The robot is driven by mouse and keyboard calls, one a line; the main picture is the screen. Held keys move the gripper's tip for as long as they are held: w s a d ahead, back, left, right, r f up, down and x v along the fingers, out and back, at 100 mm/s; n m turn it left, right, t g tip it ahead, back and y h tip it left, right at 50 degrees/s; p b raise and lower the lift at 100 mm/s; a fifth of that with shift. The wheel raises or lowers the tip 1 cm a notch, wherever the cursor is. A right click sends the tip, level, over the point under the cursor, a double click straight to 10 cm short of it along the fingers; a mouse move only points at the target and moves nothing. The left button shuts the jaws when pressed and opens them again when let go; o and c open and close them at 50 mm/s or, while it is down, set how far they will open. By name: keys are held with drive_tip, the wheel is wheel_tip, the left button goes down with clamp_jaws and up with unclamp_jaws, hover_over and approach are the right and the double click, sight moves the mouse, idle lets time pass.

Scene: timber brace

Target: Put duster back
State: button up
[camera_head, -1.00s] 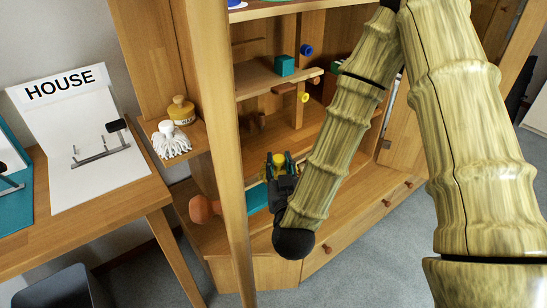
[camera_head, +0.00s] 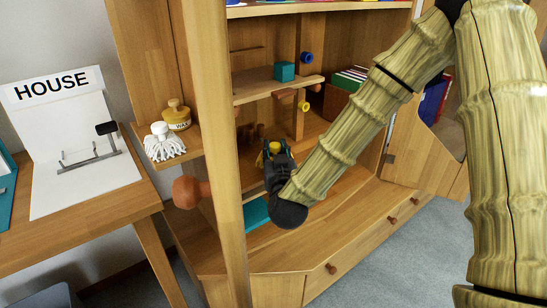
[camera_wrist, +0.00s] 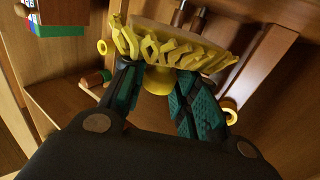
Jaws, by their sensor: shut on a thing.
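The duster, a yellow piece with a wavy fringe (camera_wrist: 180,50) and a rounded yellow knob, is in my gripper (camera_wrist: 165,85). The teal fingers close around the knob in the wrist view. In the head view my gripper (camera_head: 277,152) is inside the wooden cabinet, below the middle shelf, with a bit of the yellow duster (camera_head: 273,148) showing at its tip. Most of the duster is hidden there by the gripper.
The middle shelf (camera_head: 262,82) carries a teal cube (camera_head: 284,71); blue and yellow rings hang on pegs beside it. A cabinet post (camera_head: 215,130) stands left of my gripper. A white string mop head (camera_head: 164,142) and a wax jar (camera_head: 177,115) sit on a side ledge.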

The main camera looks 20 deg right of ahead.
sight(274, 143)
drive_tip(key=w, duration=0.3)
drive_tip(key=w+d+b, duration=0.1)
drive_tip(key=w, duration=0.1)
drive_tip(key=shift+w+d+f, duration=0.1)
drive_tip(key=shift+f, duration=0.2)
drive_tip(key=shift+f+b, duration=0.85)
drive_tip(key=shift+f, duration=0.85)
drive_tip(key=shift+f, duration=0.15)
drive_tip(key=o, duration=1.1)
